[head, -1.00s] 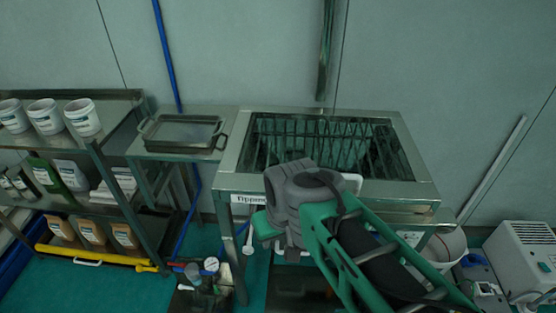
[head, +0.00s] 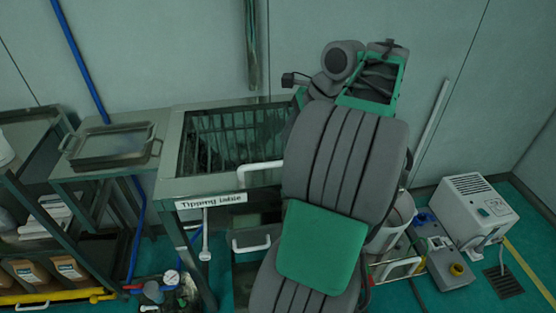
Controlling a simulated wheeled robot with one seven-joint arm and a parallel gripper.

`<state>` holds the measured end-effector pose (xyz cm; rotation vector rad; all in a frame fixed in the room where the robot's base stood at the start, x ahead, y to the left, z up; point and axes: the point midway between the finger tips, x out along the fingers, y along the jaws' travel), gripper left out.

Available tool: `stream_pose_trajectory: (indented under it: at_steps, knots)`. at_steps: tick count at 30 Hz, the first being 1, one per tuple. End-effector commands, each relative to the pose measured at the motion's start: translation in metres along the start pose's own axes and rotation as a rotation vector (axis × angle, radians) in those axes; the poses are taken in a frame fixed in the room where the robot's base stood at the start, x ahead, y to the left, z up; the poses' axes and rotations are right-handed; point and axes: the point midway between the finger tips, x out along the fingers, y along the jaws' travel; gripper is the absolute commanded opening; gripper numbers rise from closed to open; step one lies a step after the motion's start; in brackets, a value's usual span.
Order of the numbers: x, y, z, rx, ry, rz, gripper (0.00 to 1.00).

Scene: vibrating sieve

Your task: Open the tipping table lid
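The tipping table (head: 180,187) is a steel table with a "Tipping table" label (head: 211,201) on its front edge. Its top frames a dark recess with a barred grate (head: 220,140). A white bar handle (head: 258,168) curves along the front of the top, its right end hidden behind my arm. I cannot tell where a lid surface begins or whether it is raised. My large grey and green arm covers the table's right part. Its far end is above the table's back right corner. My gripper's fingers cannot be made out; the arm hides them.
A metal tray (head: 110,158) rests on a side table at left, beside a shelf rack. A bucket (head: 392,225) and a white machine (head: 472,208) stand on the floor at right. A vertical metal duct (head: 251,45) hangs on the back wall.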

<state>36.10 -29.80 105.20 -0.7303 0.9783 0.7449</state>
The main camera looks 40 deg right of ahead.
Motion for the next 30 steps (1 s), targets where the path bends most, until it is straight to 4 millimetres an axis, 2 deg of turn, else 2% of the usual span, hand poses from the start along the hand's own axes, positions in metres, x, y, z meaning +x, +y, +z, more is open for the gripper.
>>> stream_pose_trajectory:
  at_steps: [2, 9, 13, 23, 30]
  knots:
    - [0.007, 0.002, -0.004, 0.017, -0.001, 0.0, 0.38]
    - [0.055, 0.003, -0.005, 0.014, -0.001, 0.0, 0.38]
    - [0.072, 0.002, -0.004, 0.015, -0.001, -0.001, 0.38]
    - [0.075, 0.001, -0.002, 0.015, 0.0, -0.001, 0.38]
    - [0.075, 0.001, -0.002, 0.015, 0.0, -0.001, 0.18]
